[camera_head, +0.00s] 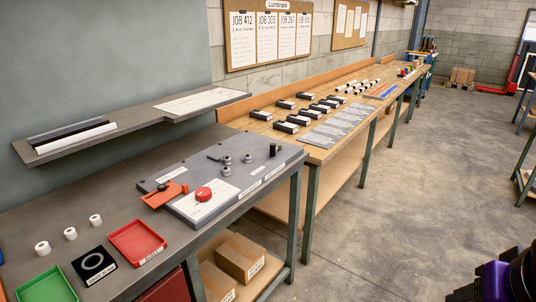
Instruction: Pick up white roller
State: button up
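Three small white rollers stand apart on the grey bench (30,207) at the lower left: the nearest white roller (43,247), a middle white roller (70,233) and a farther white roller (95,220). They look like short upright cylinders, and nothing touches them. A dark and purple part of my arm shows at the lower right corner, far from the rollers. No gripper fingers can be made out.
Near the rollers are a green tray (47,289), a red tray (157,249) and a black plate with a ring (93,263). A grey fixture (246,153) with a red knob lies behind. A shelf (140,114) overhangs the bench. The floor (375,220) to the right is clear.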

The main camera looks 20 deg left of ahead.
aim_at(42, 248)
jog(key=u, duration=2.65)
jog(key=i+j, duration=0.2)
jog(key=j, duration=0.15)
jog(key=i+j+z, duration=0.1)
jog(key=i+j, duration=0.25)
jog(key=j, duration=0.3)
jog(key=i+j+z, duration=0.1)
jog(key=j, duration=0.25)
jog(key=k, duration=0.3)
